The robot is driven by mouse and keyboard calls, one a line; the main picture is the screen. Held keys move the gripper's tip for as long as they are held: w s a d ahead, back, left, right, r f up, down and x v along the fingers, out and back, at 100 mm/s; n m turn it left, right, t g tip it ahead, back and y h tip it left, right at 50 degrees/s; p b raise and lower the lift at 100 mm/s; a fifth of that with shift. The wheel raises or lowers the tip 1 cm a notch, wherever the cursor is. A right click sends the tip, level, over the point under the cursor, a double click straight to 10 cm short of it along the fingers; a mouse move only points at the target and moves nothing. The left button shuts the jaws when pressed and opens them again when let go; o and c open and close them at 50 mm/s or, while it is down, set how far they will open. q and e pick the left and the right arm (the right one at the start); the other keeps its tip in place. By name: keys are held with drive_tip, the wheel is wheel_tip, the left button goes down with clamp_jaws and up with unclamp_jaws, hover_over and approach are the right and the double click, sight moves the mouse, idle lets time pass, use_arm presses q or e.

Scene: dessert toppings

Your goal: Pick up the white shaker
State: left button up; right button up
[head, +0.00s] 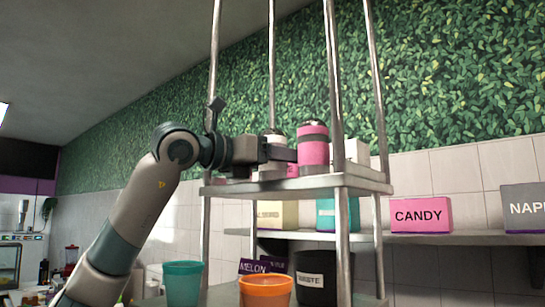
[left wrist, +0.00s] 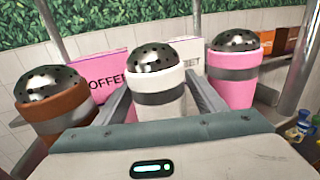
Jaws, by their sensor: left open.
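The white shaker (left wrist: 157,88) has a perforated metal dome lid and a grey band. It stands upright in the middle of the left wrist view, between the two fingers of my left gripper (left wrist: 162,98). The fingers are open on either side of it; I cannot tell whether either one touches it. In the head view my left gripper (head: 279,153) reaches in over the upper metal shelf (head: 345,181). The white shaker (head: 276,138) is partly hidden there behind the gripper. My right gripper is not in view.
A pink shaker (left wrist: 233,72) stands right of the white one, and a brown shaker (left wrist: 55,103) stands left. Boxes, including a pink one (left wrist: 92,69), are behind them. Metal posts (head: 332,80) rise from the shelf. Teal (head: 183,283) and orange (head: 265,291) cups stand below.

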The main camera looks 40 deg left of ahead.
use_arm(q)
drive_tip(key=c, duration=1.2)
drive_tip(key=shift+r, duration=0.1)
wheel_tip(320, 180, up, 10)
drive_tip(key=p, duration=0.7)
drive_tip(key=shift+p, duration=0.3)
